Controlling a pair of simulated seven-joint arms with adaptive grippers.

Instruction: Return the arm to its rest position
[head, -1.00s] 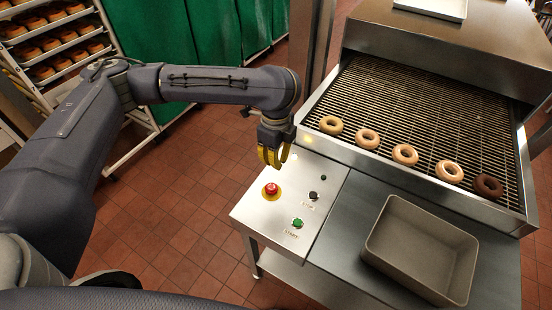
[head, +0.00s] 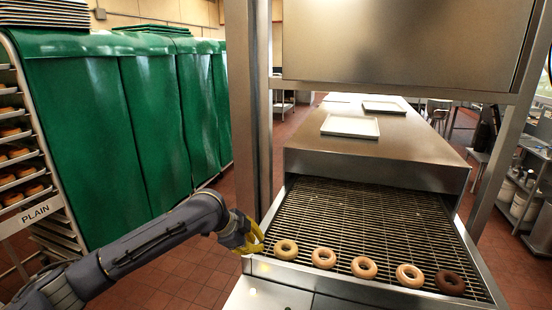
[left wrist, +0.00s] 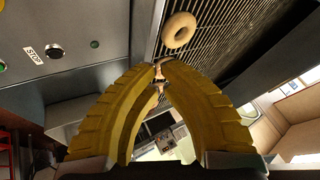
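My left arm (head: 150,250) reaches in from the lower left in the head view. Its yellow-fingered left gripper (head: 258,238) is at the left front corner of the conveyor, beside the nearest donut. My right gripper is in no view.
Several donuts (head: 324,258) lie in a row on the wire conveyor (head: 350,215); one pale donut shows in the left wrist view (left wrist: 179,30). A steel post (head: 248,110) stands behind the gripper. Green-covered racks (head: 150,120) stand left. The STOP button (left wrist: 54,51) is close by.

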